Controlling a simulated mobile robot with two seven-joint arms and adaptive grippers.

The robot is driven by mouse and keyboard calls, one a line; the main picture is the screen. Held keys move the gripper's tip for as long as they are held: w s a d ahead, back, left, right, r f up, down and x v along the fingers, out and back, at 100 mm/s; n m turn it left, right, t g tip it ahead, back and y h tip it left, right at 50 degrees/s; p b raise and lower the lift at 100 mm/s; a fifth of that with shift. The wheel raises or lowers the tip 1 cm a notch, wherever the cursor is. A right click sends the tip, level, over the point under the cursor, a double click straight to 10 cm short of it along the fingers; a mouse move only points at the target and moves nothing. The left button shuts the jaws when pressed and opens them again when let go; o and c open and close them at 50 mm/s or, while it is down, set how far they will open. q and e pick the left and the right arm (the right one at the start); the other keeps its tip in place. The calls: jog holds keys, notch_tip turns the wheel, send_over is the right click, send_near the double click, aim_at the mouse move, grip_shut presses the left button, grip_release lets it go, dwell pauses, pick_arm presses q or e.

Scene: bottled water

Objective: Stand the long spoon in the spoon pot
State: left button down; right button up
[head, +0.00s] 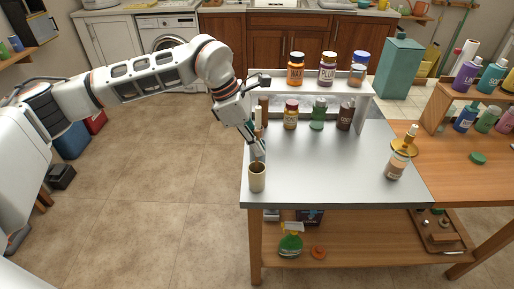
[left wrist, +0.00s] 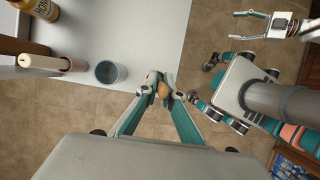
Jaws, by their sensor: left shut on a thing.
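My left gripper (head: 258,152) hangs just above and behind the pot's rim in the head view. It is shut on the long spoon, of which a small brown end (left wrist: 163,90) shows between the fingertips in the left wrist view. The rest of the spoon is hidden or too small to make out. My right gripper (left wrist: 236,26) is open and empty, away from the table.
A white raised shelf (head: 335,84) with jars (head: 295,70) stands at the back of the grey tabletop (head: 320,180). The middle of the tabletop is clear.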

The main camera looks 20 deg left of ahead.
pick_arm(q)
jog(key=shift+f, duration=0.7)
jog(key=c, duration=2.2)
grip_release()
jog(key=v, duration=1.2)
